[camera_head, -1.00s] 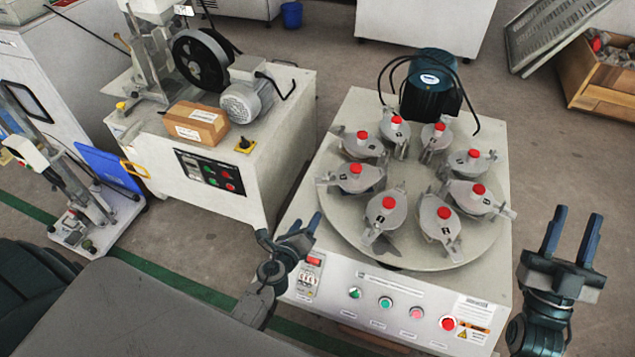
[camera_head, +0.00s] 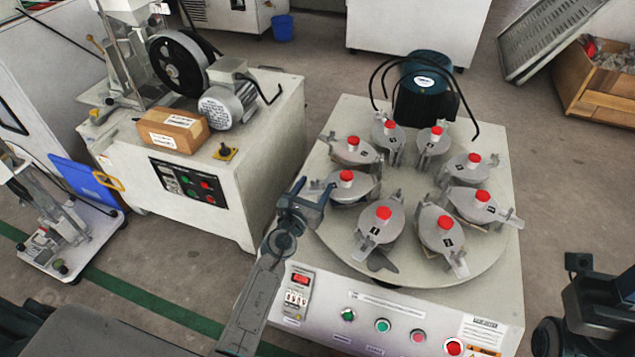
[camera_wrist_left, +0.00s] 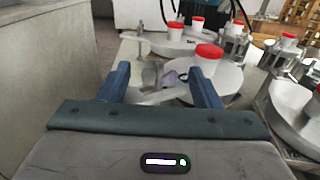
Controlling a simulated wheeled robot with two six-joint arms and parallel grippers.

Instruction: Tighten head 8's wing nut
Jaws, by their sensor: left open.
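A round plate (camera_head: 330,238) on the machine carries several grey polishing heads with red caps. The head nearest my left gripper, at the plate's left (camera_head: 352,190), has a red cap; its number is too small to read. The head in front of it (camera_head: 380,222) is to its right. My left gripper (camera_head: 312,190) is open at the plate's left edge, beside the left head. In the left wrist view, a red-capped head (camera_wrist_left: 215,82) stands just beyond the open fingers (camera_wrist_left: 160,84), with silver metal parts between them. My right gripper (camera_head: 600,290) is partly cut off at the right edge.
The machine's front panel (camera_head: 380,325) has several buttons below the plate.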

